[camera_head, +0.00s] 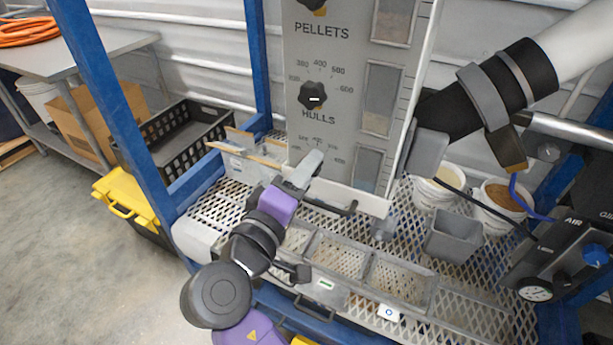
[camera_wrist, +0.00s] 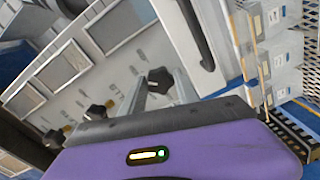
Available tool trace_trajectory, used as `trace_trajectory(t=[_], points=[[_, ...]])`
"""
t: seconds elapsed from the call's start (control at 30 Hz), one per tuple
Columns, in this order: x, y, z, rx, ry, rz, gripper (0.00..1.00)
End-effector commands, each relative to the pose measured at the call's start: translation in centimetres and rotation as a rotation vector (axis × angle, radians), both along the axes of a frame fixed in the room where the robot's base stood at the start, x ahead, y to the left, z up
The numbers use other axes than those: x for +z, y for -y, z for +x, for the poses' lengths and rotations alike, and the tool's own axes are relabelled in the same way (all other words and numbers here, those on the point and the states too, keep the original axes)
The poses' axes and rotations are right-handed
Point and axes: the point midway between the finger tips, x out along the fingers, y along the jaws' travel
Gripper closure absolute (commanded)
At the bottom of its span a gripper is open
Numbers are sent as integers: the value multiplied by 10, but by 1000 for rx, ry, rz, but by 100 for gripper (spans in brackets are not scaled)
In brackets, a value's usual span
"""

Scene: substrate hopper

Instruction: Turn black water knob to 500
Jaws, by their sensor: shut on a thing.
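The grey hopper panel (camera_head: 340,60) carries a column of black knobs. The lowest, the water knob, is hidden behind my gripper (camera_head: 311,163) in the head view; only part of its number scale (camera_head: 321,144) shows. In the wrist view the black water knob (camera_wrist: 160,76) sits between the two grey fingers of my gripper (camera_wrist: 160,86), which is shut on it. I cannot read which number it points to. The hulls knob (camera_head: 317,97) is just above, with numbers around it. It also shows in the wrist view (camera_wrist: 97,111).
The pellets knob (camera_head: 312,4) is at the panel top. Sight windows (camera_head: 380,97) line its right side. A black handle (camera_head: 330,207) and a mesh shelf (camera_head: 215,203) lie below. White buckets (camera_head: 437,190) and a grey bin (camera_head: 453,236) stand right; a blue post (camera_head: 110,90) rises left.

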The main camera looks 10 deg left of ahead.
Motion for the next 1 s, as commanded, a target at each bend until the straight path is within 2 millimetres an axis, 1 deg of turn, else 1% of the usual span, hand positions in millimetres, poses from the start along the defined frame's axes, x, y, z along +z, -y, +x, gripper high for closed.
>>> trace_trajectory(t=[0.03, 0.5, 0.53, 0.63, 0.9, 1.0], points=[[-3, 0, 0, -1, -1, 8, 100], [-2, 0, 0, -2, 3, 19, 100], [-2, 0, 0, -2, 3, 19, 61], [-2, 0, 0, -1, 3, 19, 41], [-1, 0, 0, -1, 5, 18, 41], [-1, -1, -3, 0, 6, 18, 41]])
